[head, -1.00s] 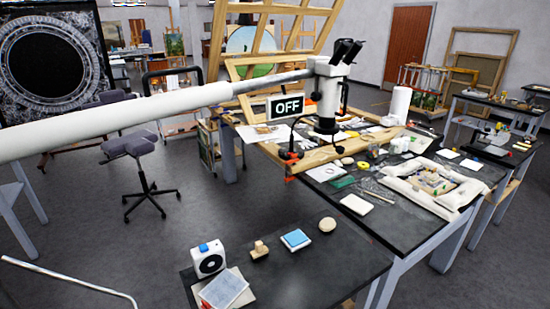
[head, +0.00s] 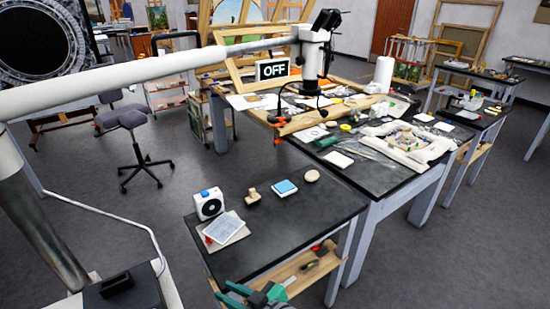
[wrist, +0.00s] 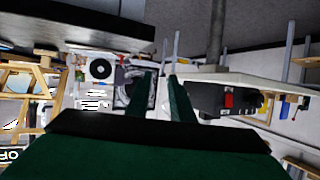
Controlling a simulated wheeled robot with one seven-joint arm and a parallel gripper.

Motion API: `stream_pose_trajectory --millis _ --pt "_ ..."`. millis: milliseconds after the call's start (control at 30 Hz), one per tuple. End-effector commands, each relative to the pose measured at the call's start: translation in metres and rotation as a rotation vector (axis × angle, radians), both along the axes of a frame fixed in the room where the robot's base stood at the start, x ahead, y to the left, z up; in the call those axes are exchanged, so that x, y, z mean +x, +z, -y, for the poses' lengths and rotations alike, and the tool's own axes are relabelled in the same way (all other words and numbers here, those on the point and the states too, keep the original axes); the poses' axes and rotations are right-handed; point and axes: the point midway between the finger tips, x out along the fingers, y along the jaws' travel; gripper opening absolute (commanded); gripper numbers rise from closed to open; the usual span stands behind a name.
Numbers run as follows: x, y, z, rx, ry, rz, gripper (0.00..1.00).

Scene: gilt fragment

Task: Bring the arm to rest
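My gripper (head: 262,292) shows at the bottom edge of the head view, green and black, low in front of the near dark table (head: 265,248). In the wrist view its two green fingers (wrist: 162,95) stand apart with a narrow gap. Nothing is seen held between them. The rest of my arm is out of the head view.
The near table holds a white device (head: 208,204), a blue pad (head: 285,187) and a round disc (head: 312,175).

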Motion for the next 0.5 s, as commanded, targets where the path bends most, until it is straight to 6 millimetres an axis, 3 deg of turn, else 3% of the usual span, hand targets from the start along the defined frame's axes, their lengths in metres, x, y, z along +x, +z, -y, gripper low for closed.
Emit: stream_pose_trajectory --millis 500 --pt "-0.019 -0.062 0.014 0.077 -0.285 -0.102 0.21"
